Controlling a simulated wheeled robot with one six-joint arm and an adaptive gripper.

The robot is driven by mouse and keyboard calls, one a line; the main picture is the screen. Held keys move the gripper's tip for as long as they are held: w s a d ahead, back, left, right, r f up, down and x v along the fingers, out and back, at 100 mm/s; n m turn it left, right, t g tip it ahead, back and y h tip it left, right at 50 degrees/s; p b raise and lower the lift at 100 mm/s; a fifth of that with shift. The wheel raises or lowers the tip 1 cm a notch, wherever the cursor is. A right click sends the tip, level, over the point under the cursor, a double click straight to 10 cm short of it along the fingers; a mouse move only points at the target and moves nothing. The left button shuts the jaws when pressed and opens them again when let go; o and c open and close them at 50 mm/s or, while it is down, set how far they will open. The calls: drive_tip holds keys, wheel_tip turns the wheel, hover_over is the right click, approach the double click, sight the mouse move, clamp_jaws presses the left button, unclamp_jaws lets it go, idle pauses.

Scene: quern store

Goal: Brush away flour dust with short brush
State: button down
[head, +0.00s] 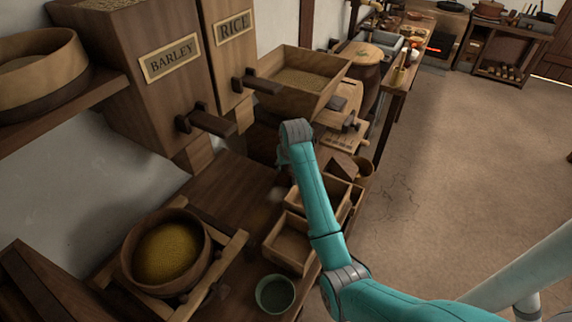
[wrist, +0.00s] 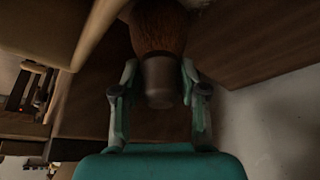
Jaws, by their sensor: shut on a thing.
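My gripper (wrist: 160,84) is shut on the short brush (wrist: 158,32), which has a dark grey handle part and brown bristles pointing away from the gripper. In the head view my gripper (head: 284,158) is beyond the end of my teal arm, low over the bench, and mostly hidden; I cannot make out the brush there. A faint pale patch (head: 276,194) on the bench may be flour dust. Whether the bristles touch anything I cannot tell.
The wooden bench (head: 232,197) holds a bowl of yellow grain (head: 205,230) in a frame, small wooden boxes (head: 288,258) and a green cup (head: 292,295). Barley (head: 155,70) and rice (head: 228,50) bins with protruding handles stand behind. The floor (head: 470,150) at right is clear.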

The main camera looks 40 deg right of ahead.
sight(280, 177)
drive_tip(key=shift+f, duration=0.65)
drive_tip(key=shift+s+a+r, duration=0.1)
drive_tip(key=shift+s+a, duration=0.2)
drive_tip(key=shift+a, duration=0.55)
drive_tip(key=shift+s+a, duration=0.3)
drive_tip(key=shift+a, duration=0.5)
drive_tip(key=shift+s+a+f, duration=0.1)
drive_tip(key=shift+s+a, duration=0.3)
drive_tip(key=shift+a, duration=0.7)
drive_tip(key=shift+s+a+f, duration=0.1)
drive_tip(key=shift+s+a, duration=0.35)
drive_tip(key=shift+a, duration=0.7)
drive_tip(key=shift+s+a, duration=0.4)
drive_tip(key=shift+a, duration=0.7)
drive_tip(key=shift+w+d+r, duration=0.1)
drive_tip(key=shift+w+d, duration=0.3)
drive_tip(key=shift+d, duration=0.7)
drive_tip(key=shift+w+d+r, duration=0.1)
drive_tip(key=shift+w+d, duration=0.35)
drive_tip(key=shift+d, duration=0.7)
drive_tip(key=shift+w+d, duration=0.4)
drive_tip(key=shift+d, duration=0.7)
drive_tip(key=shift+w+d+f, duration=0.1)
drive_tip(key=shift+w+d, duration=0.2)
drive_tip(key=shift+d, duration=0.55)
drive_tip(key=shift+w+d+f, duration=0.1)
drive_tip(key=shift+w+d, duration=0.15)
drive_tip(key=shift+d, duration=0.55)
